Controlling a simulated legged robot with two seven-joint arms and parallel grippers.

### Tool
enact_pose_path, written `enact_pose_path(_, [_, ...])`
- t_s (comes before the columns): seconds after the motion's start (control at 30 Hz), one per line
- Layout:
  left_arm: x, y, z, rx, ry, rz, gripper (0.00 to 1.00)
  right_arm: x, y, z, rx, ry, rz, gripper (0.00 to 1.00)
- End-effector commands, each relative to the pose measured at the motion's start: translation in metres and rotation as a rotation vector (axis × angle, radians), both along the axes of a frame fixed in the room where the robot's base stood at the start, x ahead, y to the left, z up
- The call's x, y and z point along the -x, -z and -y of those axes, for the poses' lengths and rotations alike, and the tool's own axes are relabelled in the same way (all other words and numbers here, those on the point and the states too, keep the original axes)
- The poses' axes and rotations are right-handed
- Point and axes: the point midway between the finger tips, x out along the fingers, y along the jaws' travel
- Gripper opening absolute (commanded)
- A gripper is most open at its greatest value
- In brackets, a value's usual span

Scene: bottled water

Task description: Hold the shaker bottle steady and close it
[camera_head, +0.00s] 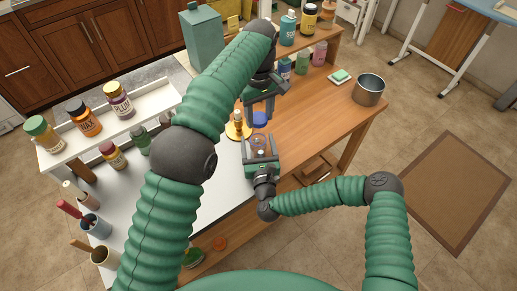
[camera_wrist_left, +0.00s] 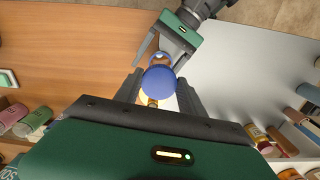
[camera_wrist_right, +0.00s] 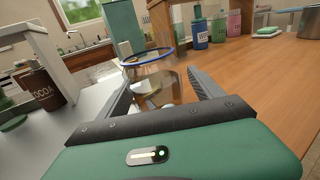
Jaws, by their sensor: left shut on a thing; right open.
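My left gripper (camera_head: 260,104) is shut on a round blue lid (camera_head: 260,119), which shows between its fingers in the left wrist view (camera_wrist_left: 159,82). Whether lid and bottle touch is unclear.
A yellow stand (camera_head: 238,130) is close beside the lid on the left. A white shelf (camera_head: 105,125) with several jars is at left. More bottles stand at the back. A metal pot (camera_head: 369,90) and a sponge (camera_head: 340,76) are at right. The wooden table right of the grippers is mostly clear.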

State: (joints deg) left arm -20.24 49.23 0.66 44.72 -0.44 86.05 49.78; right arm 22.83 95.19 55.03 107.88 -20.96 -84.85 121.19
Motion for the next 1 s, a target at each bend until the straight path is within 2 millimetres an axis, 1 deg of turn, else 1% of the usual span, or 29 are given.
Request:
enact_pose_path(0.1, [0.0002, -0.0004, 0.0, 0.0, 0.0, 0.0, 0.1, -0.0071, -0.0007, -0.0011, 0.0, 0.0, 0.0, 0.76])
enact_pose_path(0.37, [0.0002, -0.0004, 0.0, 0.0, 0.0, 0.0, 0.1, -0.0083, -0.0006, -0.0012, 0.0, 0.0, 0.0, 0.76])
enact_pose_path(0.47, [0.0001, -0.0003, 0.0, 0.0, 0.0, 0.0, 0.1, -0.0083, -0.0005, -0.0011, 0.0, 0.0, 0.0, 0.66])
enact_pose_path(0.9, [0.0002, -0.0004, 0.0, 0.0, 0.0, 0.0, 0.1, -0.0079, -0.0004, -0.0011, 0.0, 0.0, 0.0, 0.08])
enact_pose_path(0.97, [0.0002, -0.0004, -0.0001, 0.0, 0.0, 0.0, 0.1, -0.0079, -0.0004, -0.0012, 0.0, -0.001, 0.0, 0.0])
enact_pose_path(1.0, [0.0001, -0.0004, 0.0, 0.0, 0.0, 0.0, 0.1, -0.0079, -0.0004, -0.0012, 0.0, 0.0, 0.0, 0.0])
